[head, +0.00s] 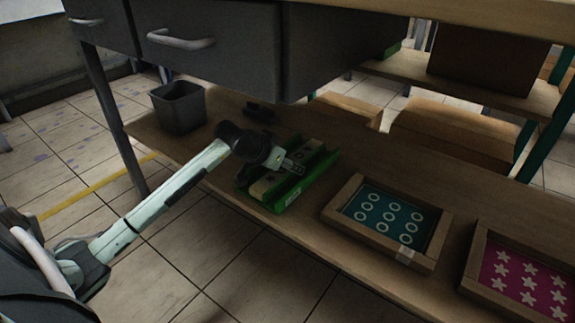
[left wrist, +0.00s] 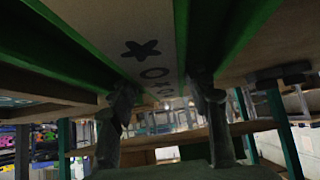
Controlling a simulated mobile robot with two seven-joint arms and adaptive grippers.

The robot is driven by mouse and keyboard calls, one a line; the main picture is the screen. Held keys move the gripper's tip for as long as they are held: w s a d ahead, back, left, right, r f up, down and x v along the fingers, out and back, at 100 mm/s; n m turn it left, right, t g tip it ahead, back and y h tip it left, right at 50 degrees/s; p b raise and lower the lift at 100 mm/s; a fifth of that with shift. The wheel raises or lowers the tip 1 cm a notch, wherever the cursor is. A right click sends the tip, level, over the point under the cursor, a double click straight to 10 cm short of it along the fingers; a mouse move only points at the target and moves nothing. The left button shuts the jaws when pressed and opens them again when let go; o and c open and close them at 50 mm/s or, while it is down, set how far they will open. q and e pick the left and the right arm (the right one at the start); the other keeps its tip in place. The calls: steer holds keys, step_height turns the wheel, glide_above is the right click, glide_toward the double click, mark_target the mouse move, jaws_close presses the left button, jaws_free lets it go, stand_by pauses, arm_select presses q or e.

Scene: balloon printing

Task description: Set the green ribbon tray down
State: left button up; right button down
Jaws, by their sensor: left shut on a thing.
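The green ribbon tray (head: 312,178) is a long tray with green walls and pale strips inside, at the lower shelf's middle. My left gripper (head: 293,164) reaches over it from the left and is shut on it. In the left wrist view the tray (left wrist: 182,35) fills the top, with green walls and a pale face marked with a dark star and rings. My left gripper's fingers (left wrist: 164,108) rise to it from either side. I cannot tell whether the tray touches the shelf or is slightly above it. My right gripper is not in view.
The tray is over the wooden lower shelf (head: 370,155). A dark bin (head: 178,107) is at the left. Grey drawers (head: 215,45) hang above.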

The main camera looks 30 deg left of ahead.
arm_select(q)
steer(key=o, duration=1.6)
steer(key=shift+f, duration=0.1)
steer(key=shift+c, duration=0.2)
